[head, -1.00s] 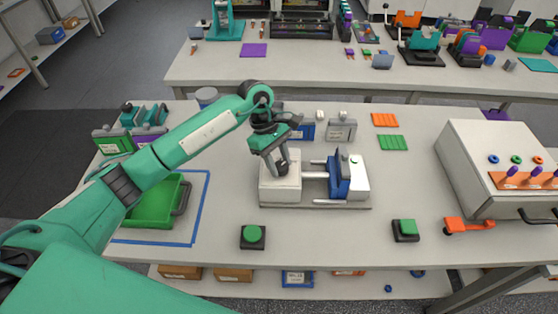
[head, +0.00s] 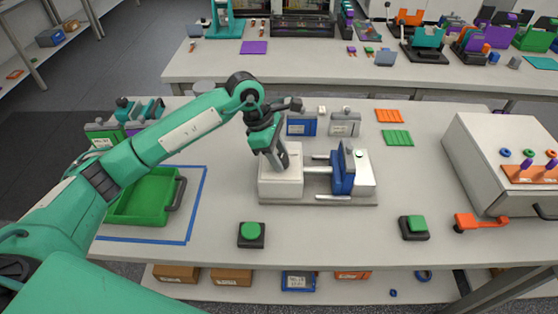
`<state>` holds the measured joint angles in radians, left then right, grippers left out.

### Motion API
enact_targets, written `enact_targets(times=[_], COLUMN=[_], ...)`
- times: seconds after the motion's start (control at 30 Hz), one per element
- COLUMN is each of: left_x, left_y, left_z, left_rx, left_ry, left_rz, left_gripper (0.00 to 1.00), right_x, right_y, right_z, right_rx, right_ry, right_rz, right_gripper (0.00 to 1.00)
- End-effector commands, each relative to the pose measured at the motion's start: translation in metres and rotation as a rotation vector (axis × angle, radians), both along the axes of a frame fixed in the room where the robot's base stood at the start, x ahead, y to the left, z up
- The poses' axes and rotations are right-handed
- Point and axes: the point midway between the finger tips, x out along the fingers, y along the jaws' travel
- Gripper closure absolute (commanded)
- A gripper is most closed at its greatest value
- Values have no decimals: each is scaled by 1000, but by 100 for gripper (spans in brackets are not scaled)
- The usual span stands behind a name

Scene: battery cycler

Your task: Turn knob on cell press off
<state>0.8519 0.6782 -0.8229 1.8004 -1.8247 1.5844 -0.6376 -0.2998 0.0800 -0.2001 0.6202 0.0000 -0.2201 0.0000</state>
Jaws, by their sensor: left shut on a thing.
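The cell press (head: 281,183) stands on the near bench, with a white block on its left, metal rods and a blue plate (head: 343,172) on its right. My left gripper (head: 281,166) points down onto the top of the white block. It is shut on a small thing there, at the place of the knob. The fingers and their shadow hide the knob, so its angle cannot be told. My right gripper is not in view.
A green tray (head: 113,212) lies inside blue tape at the left. Green push buttons (head: 251,231) and (head: 416,225) sit near the front edge. A white box (head: 487,155) with purple-topped levers stands at the right, beside an orange clamp (head: 473,221).

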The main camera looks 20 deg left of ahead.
Motion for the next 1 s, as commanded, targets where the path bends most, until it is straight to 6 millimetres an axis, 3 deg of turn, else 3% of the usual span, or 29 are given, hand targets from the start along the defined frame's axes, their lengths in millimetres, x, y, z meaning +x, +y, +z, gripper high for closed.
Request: enact_targets(times=[0.3,0.63,0.93,0.97,1.0], left_x=[-1,-1,-1,-1,-1], left_y=[0,0,0,0,0], left_z=[-1,0,1,1,1], left_rx=[1,1,0,1,0], left_ry=[-2,-1,-1,-1,-1], left_rz=[165,219,219,219,219], left_gripper=[85,85,85,58,50], right_x=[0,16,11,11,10], right_y=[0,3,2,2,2], right_z=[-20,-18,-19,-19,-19], right_rx=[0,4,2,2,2], right_ry=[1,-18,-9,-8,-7], right_rz=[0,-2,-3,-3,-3], right_gripper=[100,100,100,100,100])
